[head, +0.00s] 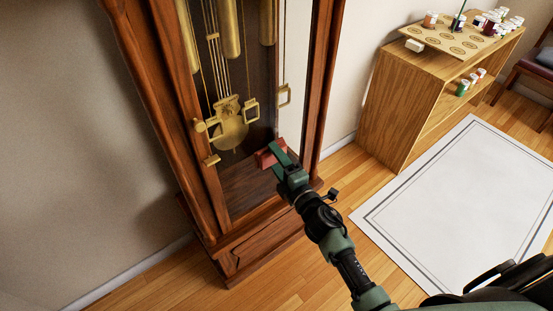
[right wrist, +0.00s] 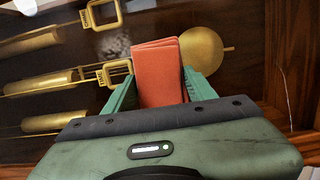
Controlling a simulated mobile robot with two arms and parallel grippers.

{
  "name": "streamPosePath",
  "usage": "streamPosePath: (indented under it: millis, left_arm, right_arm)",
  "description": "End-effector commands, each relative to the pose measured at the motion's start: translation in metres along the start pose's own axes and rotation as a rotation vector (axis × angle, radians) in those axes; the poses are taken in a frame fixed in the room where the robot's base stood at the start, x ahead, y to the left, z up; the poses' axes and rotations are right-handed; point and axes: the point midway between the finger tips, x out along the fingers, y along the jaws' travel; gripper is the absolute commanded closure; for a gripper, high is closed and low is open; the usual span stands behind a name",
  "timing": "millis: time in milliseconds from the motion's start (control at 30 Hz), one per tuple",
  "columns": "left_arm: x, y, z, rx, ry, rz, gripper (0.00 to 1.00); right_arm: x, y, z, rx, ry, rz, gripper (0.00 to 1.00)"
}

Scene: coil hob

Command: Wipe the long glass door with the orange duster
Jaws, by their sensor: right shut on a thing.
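The tall wooden clock's long glass door (head: 262,85) stands in front of my right arm in the head view, with brass weights and a round pendulum (head: 230,131) behind the glass. My right gripper (head: 276,160) is at the lower right part of the door, shut on the orange duster (head: 265,158). In the right wrist view the folded red-orange duster (right wrist: 158,68) sticks out between the green fingers towards the glass. I cannot tell whether it touches. A greyish speckled patch (right wrist: 114,45) shows beside it on the glass. My left gripper is out of view.
A low wooden shelf unit (head: 395,108) with small jars and a board on top stands right of the clock. A white mat (head: 470,185) lies on the wooden floor before it. A chair (head: 532,72) is at the far right. Bare floor lies before the clock.

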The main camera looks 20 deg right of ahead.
Motion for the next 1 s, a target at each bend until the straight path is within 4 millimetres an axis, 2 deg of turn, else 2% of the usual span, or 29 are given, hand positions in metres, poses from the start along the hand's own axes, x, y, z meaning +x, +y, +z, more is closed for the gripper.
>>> streamPosePath:
  millis: [1000]
  left_arm:
    - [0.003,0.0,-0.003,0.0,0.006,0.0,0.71]
  right_arm:
    - [0.017,0.0,-0.003,0.001,0.001,0.001,0.77]
